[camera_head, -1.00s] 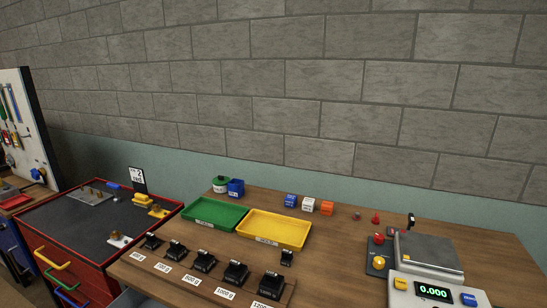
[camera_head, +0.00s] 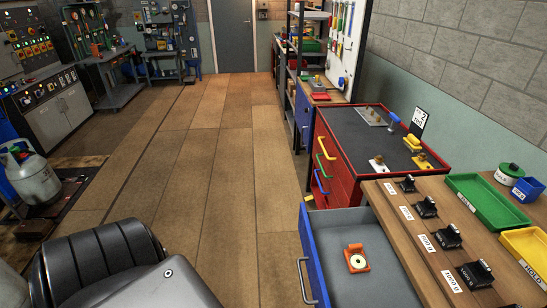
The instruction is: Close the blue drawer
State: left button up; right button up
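The blue drawer (camera_head: 310,252) juts out, open, from the wooden workbench (camera_head: 405,222) at the lower right of the head view. Its blue front faces left toward the aisle and carries a pale bar handle (camera_head: 302,281). A small orange object with a white ring (camera_head: 357,259) sits on the drawer's grey floor. The near part of the drawer is cut off by the bottom edge of the picture. Neither of my grippers is in view.
A red cabinet (camera_head: 344,178) with coloured handles stands just beyond the drawer. Black weights, a green tray (camera_head: 487,197) and a yellow tray (camera_head: 526,243) are on the bench. The wooden floor (camera_head: 219,165) left of the drawer is clear. A gas cylinder (camera_head: 32,178) stands far left.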

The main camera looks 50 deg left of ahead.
aim_at(325, 234)
jog(key=u, duration=1)
jog(key=k, duration=0.5)
jog(key=u, duration=0.95)
jog(key=i, duration=0.7)
jog(key=z, duration=1.95)
